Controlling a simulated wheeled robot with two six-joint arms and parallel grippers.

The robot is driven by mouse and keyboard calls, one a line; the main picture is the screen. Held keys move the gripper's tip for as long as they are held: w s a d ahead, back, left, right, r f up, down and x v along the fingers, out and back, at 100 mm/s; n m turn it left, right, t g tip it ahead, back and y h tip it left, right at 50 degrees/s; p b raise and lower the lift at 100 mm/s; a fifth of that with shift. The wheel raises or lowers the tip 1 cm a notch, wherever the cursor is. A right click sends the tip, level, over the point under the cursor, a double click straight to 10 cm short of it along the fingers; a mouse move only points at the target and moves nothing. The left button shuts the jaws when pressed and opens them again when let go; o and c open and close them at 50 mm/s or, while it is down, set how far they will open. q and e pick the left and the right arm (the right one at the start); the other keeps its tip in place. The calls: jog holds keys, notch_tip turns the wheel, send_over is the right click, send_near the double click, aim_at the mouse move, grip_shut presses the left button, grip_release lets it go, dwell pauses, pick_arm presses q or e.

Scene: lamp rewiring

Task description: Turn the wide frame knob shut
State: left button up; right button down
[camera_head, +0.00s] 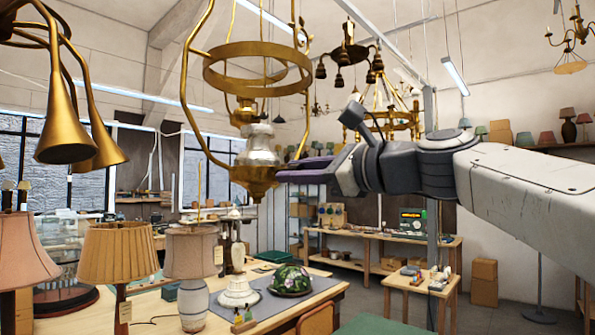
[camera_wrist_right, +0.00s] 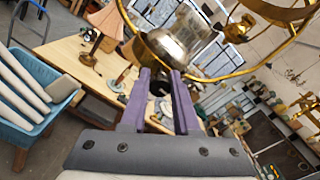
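The wide brass hanging frame (camera_head: 257,68) fills the upper middle of the head view, with a broad ring and curved side rods. A silver and brass lamp body (camera_head: 260,150) hangs inside it; it also shows in the wrist view (camera_wrist_right: 172,48). My right gripper (camera_head: 283,172) reaches in from the right, its purple fingertips at the right side of the lower body. In the wrist view its fingers (camera_wrist_right: 160,75) stand apart with a gap. A small dark round shape lies between them; I cannot tell if it is the knob or if they touch it. My left gripper is out of view.
Brass horn-shaped lamp arms (camera_head: 62,125) hang at the upper left. Shaded lamps, including a pleated one (camera_head: 118,252), stand below on a workbench (camera_head: 320,285). A blue bin (camera_wrist_right: 45,100) with pale bars is at the wrist view's left. Other chandeliers hang behind.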

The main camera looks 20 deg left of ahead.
jog(key=n+b, duration=0.2)
jog(key=n, duration=0.1)
jog(key=shift+f+n, duration=0.1)
jog(key=shift+n, duration=0.3)
jog(key=n+b, duration=0.1)
jog(key=n, duration=0.3)
jog(key=shift+n, duration=0.3)
jog(key=n+b, duration=0.1)
jog(key=n, duration=0.3)
jog(key=shift+n+b, duration=0.3)
jog(key=shift+b, duration=0.1)
jog(key=n+b, duration=0.1)
jog(key=n, duration=0.3)
jog(key=shift+n, duration=0.4)
jog(key=c, duration=0.6)
grip_release()
jog(key=shift+c, duration=0.2)
